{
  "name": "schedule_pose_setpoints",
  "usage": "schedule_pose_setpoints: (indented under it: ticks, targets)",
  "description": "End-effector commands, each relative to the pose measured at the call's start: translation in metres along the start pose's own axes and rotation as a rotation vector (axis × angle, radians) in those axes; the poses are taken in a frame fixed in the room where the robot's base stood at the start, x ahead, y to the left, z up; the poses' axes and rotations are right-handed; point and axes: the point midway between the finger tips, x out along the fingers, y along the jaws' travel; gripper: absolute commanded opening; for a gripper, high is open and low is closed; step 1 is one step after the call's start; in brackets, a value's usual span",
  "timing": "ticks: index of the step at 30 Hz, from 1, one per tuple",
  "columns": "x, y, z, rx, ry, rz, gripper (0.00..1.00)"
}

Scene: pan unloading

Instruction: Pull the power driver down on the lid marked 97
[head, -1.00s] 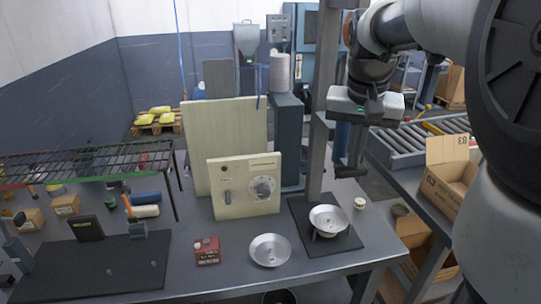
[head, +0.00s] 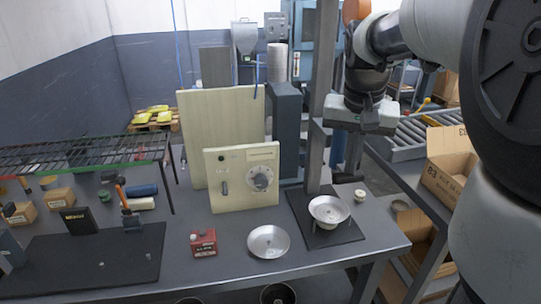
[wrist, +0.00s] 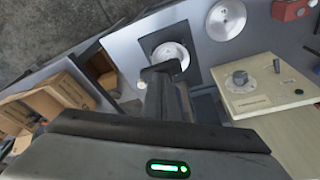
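A shallow silver pan (head: 329,210) sits on a black mat (head: 345,233) at the right of the bench, and shows in the wrist view (wrist: 171,55). A second silver pan (head: 268,242) lies to its left on the bare bench. A small pale round piece (head: 360,195) stands right of the mat. My gripper (head: 350,168) hangs beside the grey post, above and behind the mat; in the wrist view its dark fingers (wrist: 162,72) reach toward the pan on the mat. Whether they are apart is unclear. I cannot pick out the power driver or read a mark 97.
A grey upright post (head: 319,110) stands behind the mat. A cream panel with a dial (head: 240,180) and a red box (head: 203,242) are to the left. A cardboard box (head: 452,165) and a roller conveyor (head: 405,140) are at the right.

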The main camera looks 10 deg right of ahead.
Motion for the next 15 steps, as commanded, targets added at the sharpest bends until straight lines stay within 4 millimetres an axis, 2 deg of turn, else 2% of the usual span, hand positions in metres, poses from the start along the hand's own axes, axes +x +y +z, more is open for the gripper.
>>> schedule_pose_setpoints:
  ticks: [1, 15]
  targets:
    - [0.006, 0.000, 0.002, 0.000, -0.005, 0.001, 0.00]
    - [0.029, 0.000, 0.008, 0.000, -0.005, 0.001, 0.00]
